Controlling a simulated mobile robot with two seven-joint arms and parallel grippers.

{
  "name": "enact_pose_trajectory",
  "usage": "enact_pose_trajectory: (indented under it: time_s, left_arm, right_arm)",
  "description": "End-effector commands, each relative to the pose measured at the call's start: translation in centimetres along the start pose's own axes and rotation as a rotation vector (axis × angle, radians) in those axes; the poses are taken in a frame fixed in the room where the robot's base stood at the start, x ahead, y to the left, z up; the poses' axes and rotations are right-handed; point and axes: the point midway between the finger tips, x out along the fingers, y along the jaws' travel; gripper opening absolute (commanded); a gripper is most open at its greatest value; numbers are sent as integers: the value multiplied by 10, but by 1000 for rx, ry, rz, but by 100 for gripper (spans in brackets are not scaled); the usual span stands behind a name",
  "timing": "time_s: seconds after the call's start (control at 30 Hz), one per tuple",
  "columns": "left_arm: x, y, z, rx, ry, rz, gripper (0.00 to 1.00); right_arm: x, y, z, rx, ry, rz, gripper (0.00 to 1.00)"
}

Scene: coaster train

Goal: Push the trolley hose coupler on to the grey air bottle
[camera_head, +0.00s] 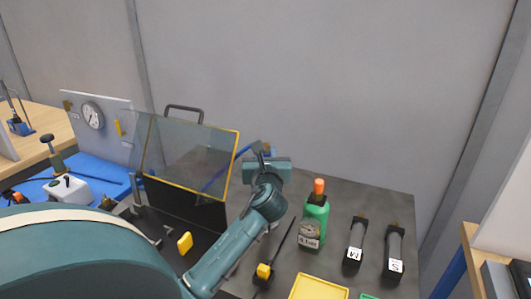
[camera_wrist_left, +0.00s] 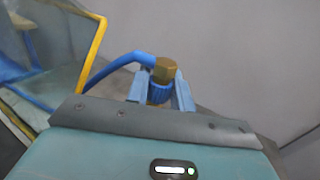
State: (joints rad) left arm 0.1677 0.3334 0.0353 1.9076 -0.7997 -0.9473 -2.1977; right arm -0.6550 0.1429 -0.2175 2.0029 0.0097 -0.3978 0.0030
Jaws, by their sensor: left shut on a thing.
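My left gripper (camera_head: 266,152) is above the dark bench, right of the clear guard. In the left wrist view, its light-blue fingers (camera_wrist_left: 160,92) are shut on the hose coupler (camera_wrist_left: 165,71), a brass hex piece with a blue ribbed collar. The blue hose (camera_wrist_left: 112,66) runs left from it, and also shows in the head view (camera_head: 243,151). I cannot pick out a grey air bottle for certain. My right gripper is not in view.
A yellow-edged clear guard (camera_head: 190,152) stands close left of the gripper. Two dark cylinders, marked M (camera_head: 356,242) and S (camera_head: 394,252), lie at the right. A yellow tray (camera_head: 318,288) is at the front. The bench's back right is clear.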

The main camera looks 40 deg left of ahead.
Motion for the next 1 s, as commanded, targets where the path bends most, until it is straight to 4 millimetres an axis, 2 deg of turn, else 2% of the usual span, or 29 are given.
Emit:
enact_pose_trajectory:
  time_s: [1.0]
  left_arm:
    - [0, 0, -14, 1, -1, 0, 0]
  right_arm:
    - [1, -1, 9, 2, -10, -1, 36]
